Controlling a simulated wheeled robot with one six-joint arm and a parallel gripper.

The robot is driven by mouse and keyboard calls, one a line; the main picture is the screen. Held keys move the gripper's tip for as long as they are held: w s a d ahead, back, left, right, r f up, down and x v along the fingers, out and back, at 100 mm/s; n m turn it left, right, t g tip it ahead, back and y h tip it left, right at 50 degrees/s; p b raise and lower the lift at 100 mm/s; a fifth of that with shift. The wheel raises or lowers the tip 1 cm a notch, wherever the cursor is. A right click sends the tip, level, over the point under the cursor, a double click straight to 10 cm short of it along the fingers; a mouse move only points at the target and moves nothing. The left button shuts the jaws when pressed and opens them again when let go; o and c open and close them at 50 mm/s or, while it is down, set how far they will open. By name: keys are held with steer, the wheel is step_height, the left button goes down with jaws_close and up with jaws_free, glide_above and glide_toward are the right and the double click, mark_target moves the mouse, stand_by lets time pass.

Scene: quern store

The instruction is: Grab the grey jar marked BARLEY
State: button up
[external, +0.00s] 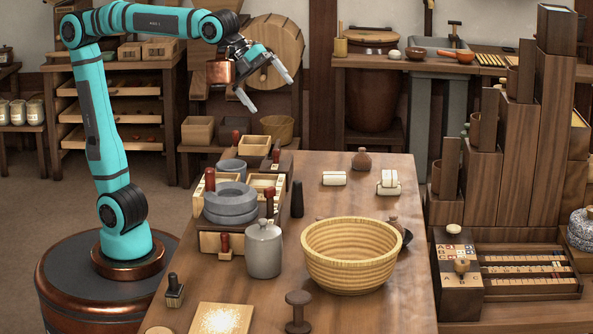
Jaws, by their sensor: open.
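A grey lidded jar (264,250) with a small knob stands upright on the wooden table (345,215), just left of a woven basket (352,255). No BARLEY marking can be read on the side that faces this view. My gripper (268,94) is open and empty, high above the back left of the table. In the picture it is well above the jar and clear of it. Its fingers point down and to the right.
A grey stone quern (231,203) and small wooden boxes stand close behind and left of the jar. A dark upright peg (297,199) is behind it. A dark spool (298,312) and a pale board (222,319) lie in front.

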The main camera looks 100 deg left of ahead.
steer(key=w+d+f+m+g+y, duration=0.1)
steer(key=d+f+m+g, duration=0.1)
steer(key=d+m, duration=0.35)
steer(key=w+d+f+m+g, duration=0.2)
steer(key=d+f+m, duration=0.1)
steer(key=d, duration=0.6)
steer(key=m+g+y, duration=0.2)
steer(key=m, duration=0.6)
glide_toward(263, 229)
steer(key=f, duration=0.4)
steer(key=w+f, duration=0.1)
steer(key=f, duration=0.8)
steer(key=shift+w+a, duration=0.2)
steer(key=shift+w, duration=0.2)
steer(key=shift+c, duration=0.2)
steer(key=c, duration=1.2)
steer(key=shift+r, duration=0.1)
